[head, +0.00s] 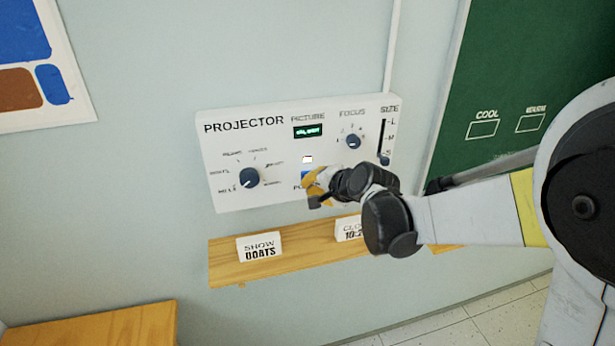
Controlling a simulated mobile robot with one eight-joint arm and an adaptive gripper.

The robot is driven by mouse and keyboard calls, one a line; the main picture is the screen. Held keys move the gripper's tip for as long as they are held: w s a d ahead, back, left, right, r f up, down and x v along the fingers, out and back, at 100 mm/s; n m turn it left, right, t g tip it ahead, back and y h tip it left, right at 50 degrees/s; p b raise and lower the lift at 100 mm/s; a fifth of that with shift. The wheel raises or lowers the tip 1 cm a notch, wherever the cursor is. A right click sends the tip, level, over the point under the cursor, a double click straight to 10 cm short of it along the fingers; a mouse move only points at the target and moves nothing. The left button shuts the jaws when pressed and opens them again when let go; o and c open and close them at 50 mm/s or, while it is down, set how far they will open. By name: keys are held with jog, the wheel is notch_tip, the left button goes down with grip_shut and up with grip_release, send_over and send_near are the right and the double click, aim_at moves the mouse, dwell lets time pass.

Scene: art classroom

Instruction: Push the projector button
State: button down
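The white projector panel (228,150) is on the wall in the middle of the head view, tilted in the picture. A small blue patch (305,175) shows at its lower middle, with a label below that starts with "PO"; my gripper hides the rest. My gripper (313,190) has yellow and dark parts and is right in front of the panel, over the right side of this patch. I cannot tell whether it touches the panel. Its fingers are small and overlap, so their opening is unclear.
The panel has a large dark knob (249,178), a focus knob (353,141), a size slider (384,159) and a green display (308,131). Below it, a wooden shelf (222,263) holds a "SHOW OOATS" card (259,247) and another card (348,230). A chalkboard (535,55) is at right.

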jog(key=shift+s, duration=0.1)
jog(key=s, duration=0.2)
jog(key=s+d, duration=0.1)
jog(key=s, duration=0.2)
jog(key=shift+s+d, duration=0.3)
jog(key=shift+d, duration=0.05)
dwell(0.9)
